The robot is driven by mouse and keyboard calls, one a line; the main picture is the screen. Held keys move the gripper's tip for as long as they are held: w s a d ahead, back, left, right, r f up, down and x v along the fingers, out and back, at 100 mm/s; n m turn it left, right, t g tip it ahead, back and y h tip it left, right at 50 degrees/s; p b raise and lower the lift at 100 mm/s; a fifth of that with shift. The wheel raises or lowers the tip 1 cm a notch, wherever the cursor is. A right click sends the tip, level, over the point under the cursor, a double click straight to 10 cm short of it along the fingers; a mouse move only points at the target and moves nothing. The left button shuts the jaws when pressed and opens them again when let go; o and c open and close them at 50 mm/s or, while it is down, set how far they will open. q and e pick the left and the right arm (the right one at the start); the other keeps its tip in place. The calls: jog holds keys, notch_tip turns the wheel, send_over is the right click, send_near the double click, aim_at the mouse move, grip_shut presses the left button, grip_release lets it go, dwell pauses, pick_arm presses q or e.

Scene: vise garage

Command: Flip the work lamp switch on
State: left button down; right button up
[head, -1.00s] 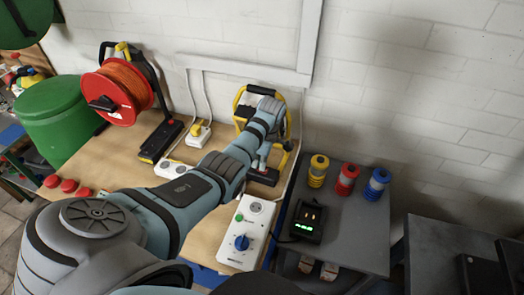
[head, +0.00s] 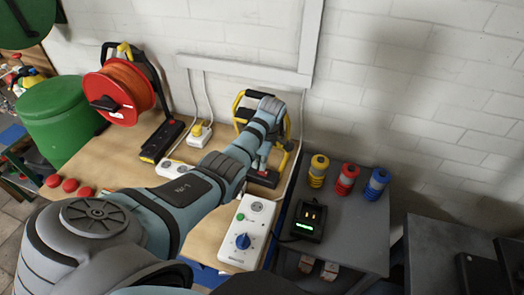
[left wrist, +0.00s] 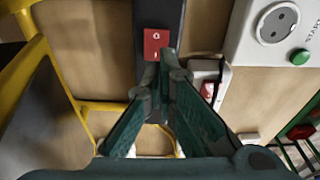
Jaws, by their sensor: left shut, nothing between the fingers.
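The work lamp (head: 241,101) has a yellow tubular frame and stands against the wall, partly behind my left arm. Its yellow tubing (left wrist: 35,52) also shows at the left of the left wrist view. A red rocker switch (left wrist: 157,43) marked O and I sits on a dark bar in that view. My left gripper (left wrist: 160,82) is shut and empty, with its tips just below the switch in the picture. I cannot tell whether they touch it. In the head view the fingers (head: 261,160) are small and partly hidden by the wrist. My right gripper is not in view.
A white control box (head: 246,232) with a socket, green button and blue knob stands nearer me. A smaller white unit with a red switch (left wrist: 208,90) is right of the fingers. The orange cable reel (head: 120,90) is left. A charger (head: 308,222) and coloured spools stand right.

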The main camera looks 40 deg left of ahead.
pick_arm(q)
jog(key=shift+f+b, duration=0.5)
jog(key=shift+f, duration=0.2)
dwell(0.4)
jog(key=shift+s+f, duration=0.1)
jog(key=shift+f, duration=0.15)
jog(key=r+p, duration=0.2)
jog(key=shift+w+a+r+p, duration=0.1)
jog(key=shift+w+r+p, duration=0.1)
jog(key=shift+p, duration=0.1)
jog(key=shift+w+r, duration=0.15)
jog(key=shift+r, duration=2)
